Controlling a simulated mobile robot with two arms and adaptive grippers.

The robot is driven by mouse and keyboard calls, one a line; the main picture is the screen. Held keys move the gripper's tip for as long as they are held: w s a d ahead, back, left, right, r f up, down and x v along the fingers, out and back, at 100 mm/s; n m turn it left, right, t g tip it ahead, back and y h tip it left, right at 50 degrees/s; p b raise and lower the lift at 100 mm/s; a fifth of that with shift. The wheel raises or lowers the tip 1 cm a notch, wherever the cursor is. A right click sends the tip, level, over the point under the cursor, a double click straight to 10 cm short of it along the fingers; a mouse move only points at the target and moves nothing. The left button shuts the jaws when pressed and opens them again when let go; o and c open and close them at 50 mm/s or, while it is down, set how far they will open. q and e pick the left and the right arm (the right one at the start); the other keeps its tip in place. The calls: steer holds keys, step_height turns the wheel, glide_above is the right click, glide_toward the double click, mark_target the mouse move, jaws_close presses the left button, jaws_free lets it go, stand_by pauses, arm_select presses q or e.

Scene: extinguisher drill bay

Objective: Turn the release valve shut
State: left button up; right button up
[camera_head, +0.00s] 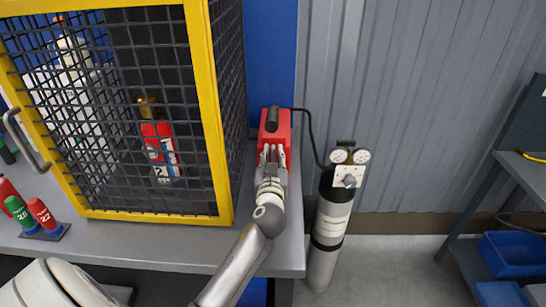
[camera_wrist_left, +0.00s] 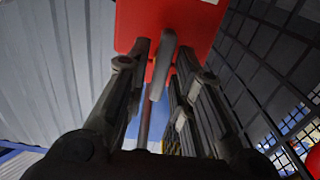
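A red box (camera_head: 277,133) with a dark handle (camera_head: 272,119) is mounted at the blue wall panel, right of the cage. I take it to be the release valve. My left gripper (camera_head: 272,153) is right in front of it, fingers pointing at it. In the left wrist view the red box (camera_wrist_left: 195,25) fills the top. A grey lever (camera_wrist_left: 162,66) hangs from it between the two fingers, which stand apart. Whether either finger touches the lever is unclear. My right gripper is not in view.
A yellow-framed mesh cage (camera_head: 212,120) with a red extinguisher (camera_head: 160,150) inside stands close on the left. A grey cylinder (camera_head: 330,225) with gauges (camera_head: 350,156) stands right, joined by a black hose (camera_head: 311,135). Blue bins (camera_head: 512,253) sit far right.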

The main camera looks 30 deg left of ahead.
arm_select(q)
jaws_close()
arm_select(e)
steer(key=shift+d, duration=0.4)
